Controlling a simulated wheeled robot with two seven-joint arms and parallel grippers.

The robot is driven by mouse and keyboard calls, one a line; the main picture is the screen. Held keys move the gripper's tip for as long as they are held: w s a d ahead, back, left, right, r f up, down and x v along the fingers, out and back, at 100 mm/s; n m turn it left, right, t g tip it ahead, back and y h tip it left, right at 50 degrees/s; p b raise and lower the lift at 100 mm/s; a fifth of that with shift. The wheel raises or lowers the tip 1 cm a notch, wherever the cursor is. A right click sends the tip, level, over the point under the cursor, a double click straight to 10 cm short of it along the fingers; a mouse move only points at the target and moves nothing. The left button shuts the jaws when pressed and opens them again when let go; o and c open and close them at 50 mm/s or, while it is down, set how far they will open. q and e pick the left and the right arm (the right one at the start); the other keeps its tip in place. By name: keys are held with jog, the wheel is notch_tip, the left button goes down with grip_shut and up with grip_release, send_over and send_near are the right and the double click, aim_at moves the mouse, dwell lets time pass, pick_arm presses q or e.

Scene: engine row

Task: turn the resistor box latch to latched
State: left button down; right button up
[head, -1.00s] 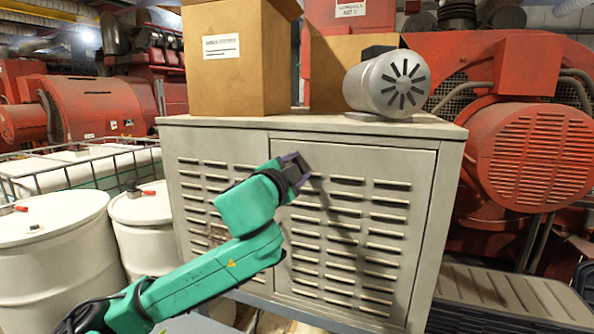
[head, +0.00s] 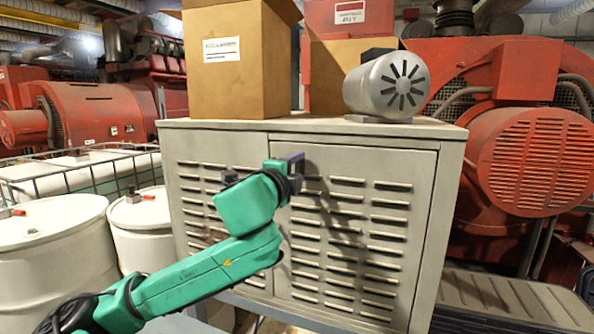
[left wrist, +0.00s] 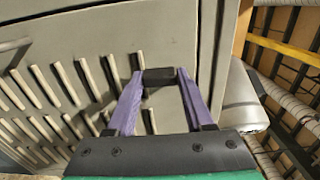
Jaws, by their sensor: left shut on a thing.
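The resistor box (head: 360,160) is a grey cabinet with louvred doors, in the middle of the head view. My left gripper (head: 296,160) is at the upper left of its right-hand door, by the seam between the doors. In the left wrist view, the purple fingers of my left gripper (left wrist: 160,84) close on a small dark piece, which looks like the latch (left wrist: 160,76). In the head view the gripper hides the latch, so its exact angle cannot be told. My right gripper is in neither view.
A cardboard box (head: 235,70) and a grey motor (head: 388,85) stand on the cabinet top. White drums (head: 50,250) stand at the left. Red machinery (head: 530,160) is at the right. A metal bar handle (left wrist: 14,46) shows in the left wrist view.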

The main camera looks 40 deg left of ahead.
pick_arm(q)
jog(key=shift+r, duration=0.1)
jog(key=c, duration=0.5)
grip_release()
jog(key=shift+o, duration=1.1)
jog(key=shift+a, duration=0.1)
jog(key=shift+s+f, duration=0.1)
jog(key=shift+f, duration=0.1)
jog(key=b+v, duration=1.1)
jog(key=v, duration=0.3)
jog(key=shift+s+r, duration=0.1)
